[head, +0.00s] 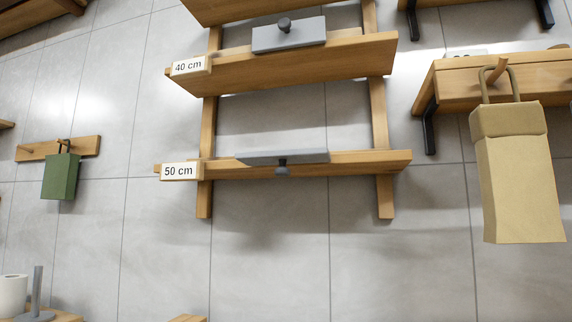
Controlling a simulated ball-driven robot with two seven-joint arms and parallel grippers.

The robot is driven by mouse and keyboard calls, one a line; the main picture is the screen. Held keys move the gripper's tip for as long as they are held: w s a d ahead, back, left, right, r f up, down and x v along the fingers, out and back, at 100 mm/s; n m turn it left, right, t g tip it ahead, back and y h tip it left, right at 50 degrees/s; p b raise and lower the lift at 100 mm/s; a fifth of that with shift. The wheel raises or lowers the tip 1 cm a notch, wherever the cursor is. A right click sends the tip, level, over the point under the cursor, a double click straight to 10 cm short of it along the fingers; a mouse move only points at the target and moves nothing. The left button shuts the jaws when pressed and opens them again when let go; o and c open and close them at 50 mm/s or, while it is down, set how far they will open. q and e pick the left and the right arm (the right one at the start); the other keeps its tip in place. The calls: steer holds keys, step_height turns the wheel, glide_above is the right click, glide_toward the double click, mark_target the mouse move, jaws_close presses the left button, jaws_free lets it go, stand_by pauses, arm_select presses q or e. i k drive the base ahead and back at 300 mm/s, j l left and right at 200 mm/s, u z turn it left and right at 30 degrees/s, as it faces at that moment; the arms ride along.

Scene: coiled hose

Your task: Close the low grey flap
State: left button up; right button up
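Two grey flaps with dark round knobs show on wooden boards in the head view. The upper grey flap (303,36) is at the board labelled 40 cm (188,67); its broad face shows, with its knob (284,25) near the top edge. The lower grey flap (300,156) is at the board labelled 50 cm (179,171); it looks thin, almost edge-on, and its knob (282,168) sits below it, in front of the board. How far each flap stands open I cannot tell. Neither of my grippers is in view.
A tan bag (520,185) hangs at the right from a peg on a wooden shelf (450,88) with black brackets. A green bag (60,176) hangs from a peg rail at the left. A white roll (13,295) stands at bottom left. The tiled area below the boards is clear.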

mark_target(310, 155)
steer(key=l+z, duration=0.35)
steer(key=l, duration=0.4)
steer(key=i+l+z, duration=0.1)
steer(key=l+z, duration=0.25)
steer(key=l, duration=0.4)
